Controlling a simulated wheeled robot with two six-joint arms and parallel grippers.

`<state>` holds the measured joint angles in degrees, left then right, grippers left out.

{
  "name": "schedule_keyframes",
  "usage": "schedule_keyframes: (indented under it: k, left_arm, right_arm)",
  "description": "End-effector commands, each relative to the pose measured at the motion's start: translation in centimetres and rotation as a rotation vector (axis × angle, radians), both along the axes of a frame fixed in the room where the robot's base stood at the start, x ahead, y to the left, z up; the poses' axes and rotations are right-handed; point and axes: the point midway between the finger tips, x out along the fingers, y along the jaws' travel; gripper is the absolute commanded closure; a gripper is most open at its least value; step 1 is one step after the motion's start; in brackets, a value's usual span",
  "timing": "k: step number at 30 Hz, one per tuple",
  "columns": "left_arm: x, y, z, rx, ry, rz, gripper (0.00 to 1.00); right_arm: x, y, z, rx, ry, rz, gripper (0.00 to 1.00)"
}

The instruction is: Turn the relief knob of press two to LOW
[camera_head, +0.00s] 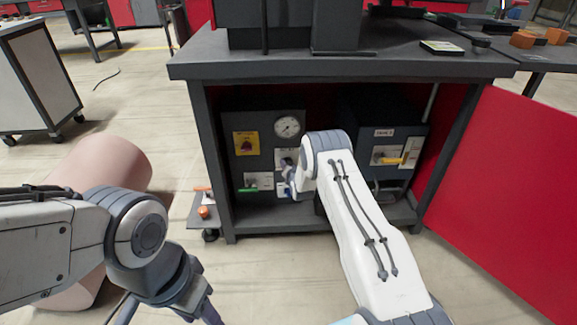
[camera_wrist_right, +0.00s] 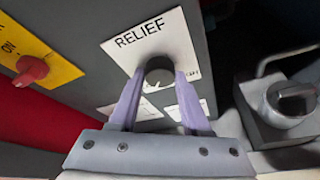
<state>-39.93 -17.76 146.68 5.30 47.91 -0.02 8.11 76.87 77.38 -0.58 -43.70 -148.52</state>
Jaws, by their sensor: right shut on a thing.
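The relief knob (camera_wrist_right: 158,72) is a dark round knob on a white plate marked RELIEF (camera_wrist_right: 150,38), on the grey panel in the right wrist view. My right gripper (camera_wrist_right: 160,80) is shut on the knob, with one finger on each side. The fingers cover part of the knob and the plate's lower markings, so I cannot read its setting. In the head view, my right gripper (camera_head: 288,176) is at the panel (camera_head: 265,160) under the bench, partly behind my forearm. My left gripper (camera_head: 190,300) hangs at the bottom left, away from the panel; its fingertips are unclear.
Beside the knob are a pressure gauge (camera_head: 287,126), a yellow ON plate (camera_head: 246,143) with a red knob and a green lever (camera_head: 248,190). A dark box (camera_head: 384,132) with a yellow lever (camera_head: 390,159) stands to the right. The bench top (camera_head: 340,68) overhangs the panel.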

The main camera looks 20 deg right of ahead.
Motion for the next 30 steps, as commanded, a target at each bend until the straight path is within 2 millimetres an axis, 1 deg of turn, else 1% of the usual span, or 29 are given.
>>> schedule_keyframes:
  k: [7,8,9,10,19,22,26,30]
  left_arm:
    - [0.0,0.0,0.0,0.0,0.0,0.0,0.5]
    - [0.0,0.0,0.0,0.0,0.0,0.0,0.5]
    - [0.0,0.0,0.0,0.0,0.0,0.0,0.5]
    - [0.0,0.0,0.0,0.0,0.0,0.0,0.5]
    - [0.0,0.0,0.1,0.0,0.0,0.0,0.5]
    - [0.0,0.0,0.5,0.0,0.0,0.0,0.5]
    - [0.0,0.0,1.7,0.0,0.0,0.0,0.5]
    - [0.0,0.0,3.1,0.0,0.0,0.0,0.5]
  right_arm:
    - [0.0,-0.2,0.0,0.0,-0.002,-0.003,1.0]
    - [0.0,-0.2,0.0,0.0,-0.002,-0.003,0.41]
    - [0.0,-0.1,0.0,0.0,-0.002,-0.003,0.26]
    - [0.0,-0.1,0.0,0.0,-0.002,-0.003,0.23]
    - [0.0,0.0,0.1,0.001,-0.001,-0.001,0.23]
    - [-0.5,0.0,0.4,0.001,0.0,0.0,0.23]
    - [-2.1,0.3,1.2,0.001,0.002,0.0,0.23]
    - [-4.6,0.6,2.3,0.001,0.002,-0.001,0.23]
